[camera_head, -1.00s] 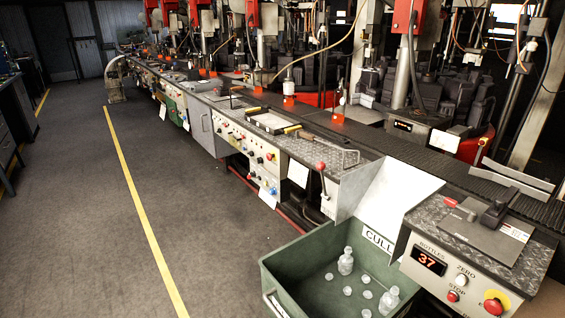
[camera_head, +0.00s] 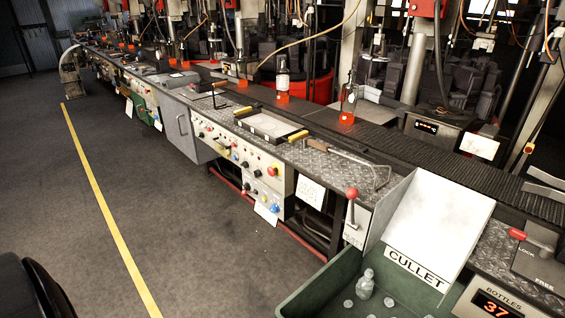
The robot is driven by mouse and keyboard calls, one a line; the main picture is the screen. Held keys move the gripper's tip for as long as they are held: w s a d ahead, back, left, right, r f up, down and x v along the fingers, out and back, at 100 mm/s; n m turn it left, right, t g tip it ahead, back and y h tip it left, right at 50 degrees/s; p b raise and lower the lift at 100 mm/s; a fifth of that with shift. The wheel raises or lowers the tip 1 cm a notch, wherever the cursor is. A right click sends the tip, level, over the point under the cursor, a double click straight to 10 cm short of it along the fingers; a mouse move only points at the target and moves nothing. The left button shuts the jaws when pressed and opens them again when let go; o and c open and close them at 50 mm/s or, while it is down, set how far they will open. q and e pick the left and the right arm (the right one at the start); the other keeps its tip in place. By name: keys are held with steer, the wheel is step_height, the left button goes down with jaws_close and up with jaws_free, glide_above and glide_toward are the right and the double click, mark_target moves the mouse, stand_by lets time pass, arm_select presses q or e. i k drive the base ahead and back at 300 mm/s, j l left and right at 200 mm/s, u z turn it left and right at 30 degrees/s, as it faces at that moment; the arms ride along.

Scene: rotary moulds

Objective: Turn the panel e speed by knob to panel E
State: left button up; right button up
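A cream control panel (camera_head: 226,143) with several small knobs and buttons is set in the front of the long bench, near the middle of the view. A lower panel (camera_head: 262,199) below its right end carries more knobs, among them a blue one (camera_head: 275,208). Neither gripper is in view. A black rounded shape, possibly part of my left arm, shows at the lower left.
A green cullet bin (camera_head: 330,287) with a bottle (camera_head: 365,284) stands at the lower right, below a white chute (camera_head: 437,222). A red-knobbed lever (camera_head: 351,193) stands by the bench. Grey floor (camera_head: 160,215) left of the bench is open, crossed by a yellow line (camera_head: 101,205).

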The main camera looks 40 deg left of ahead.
mark_target(257, 173)
steer(key=i+j+z, duration=0.1)
steer(key=j, duration=0.4)
steer(key=i+j, duration=0.15)
steer(key=j, duration=0.4)
steer(key=i+j+z, duration=0.15)
steer(key=j, duration=0.35)
steer(key=j+z, duration=0.1)
steer(key=j, duration=0.45)
